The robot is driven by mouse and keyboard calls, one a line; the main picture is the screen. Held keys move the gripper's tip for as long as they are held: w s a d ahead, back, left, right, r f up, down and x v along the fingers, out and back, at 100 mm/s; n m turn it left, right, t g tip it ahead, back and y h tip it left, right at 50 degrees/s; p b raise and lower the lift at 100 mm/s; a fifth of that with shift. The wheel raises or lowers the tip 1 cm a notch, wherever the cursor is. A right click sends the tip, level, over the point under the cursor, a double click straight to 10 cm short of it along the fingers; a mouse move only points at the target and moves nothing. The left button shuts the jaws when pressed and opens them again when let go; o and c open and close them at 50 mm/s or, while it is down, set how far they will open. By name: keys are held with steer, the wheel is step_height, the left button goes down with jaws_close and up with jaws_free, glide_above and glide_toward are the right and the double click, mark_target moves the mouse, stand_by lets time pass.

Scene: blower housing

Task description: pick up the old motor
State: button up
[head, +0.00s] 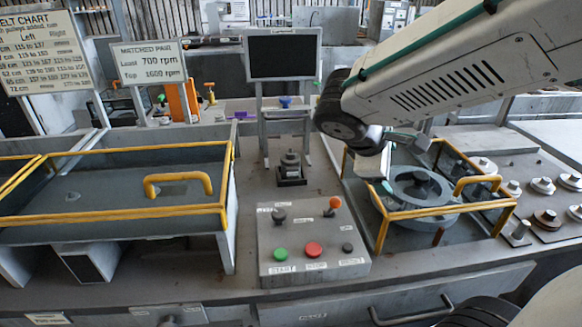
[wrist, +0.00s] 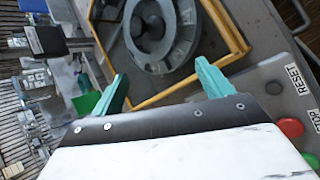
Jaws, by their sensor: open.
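A round grey housing (head: 440,199) sits inside the yellow-railed bay on the right. A dark motor-like hub (head: 421,184) is at its centre; in the wrist view the hub (wrist: 150,27) shows beyond my fingertips, in the grey ring (wrist: 187,45). A smaller dark motor-like part (head: 291,160) stands upright on a dark base mid-bench. I cannot tell by markings which one is the old motor. My gripper (head: 388,182) is above the left side of the housing. In the wrist view my gripper (wrist: 162,84) has its teal fingers wide apart with nothing between them.
Yellow rails (head: 440,212) surround the housing bay. A control box (head: 313,242) with green and red buttons stands in front. A left bay has a yellow-railed cover (head: 110,213). A monitor (head: 282,55) stands behind. Several pulleys (head: 547,222) lie at right.

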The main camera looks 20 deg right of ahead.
steer(key=w+a+f+n+t+h, duration=0.1)
steer(key=w+a+f+n+t, duration=0.15)
steer(key=w+n, duration=0.45)
steer(key=n+t+y, duration=0.4)
steer(key=n+t, duration=0.3)
steer(key=n, duration=0.7)
glide_toward(290, 165)
steer(key=x, duration=0.3)
steer(key=a+x, duration=0.1)
steer(key=x, duration=0.1)
steer(key=shift+w+f, duration=0.2)
steer(key=shift+f, duration=0.2)
steer(key=x, duration=0.2)
steer(key=shift+w+d, duration=0.2)
steer(key=x, duration=0.4)
steer(key=shift+d+r, duration=0.1)
steer(key=shift+d, duration=0.35)
steer(key=shift+w+d, duration=0.15)
steer(key=shift+w, duration=0.3)
steer(key=shift+h, duration=0.3)
steer(key=c, duration=1.4)
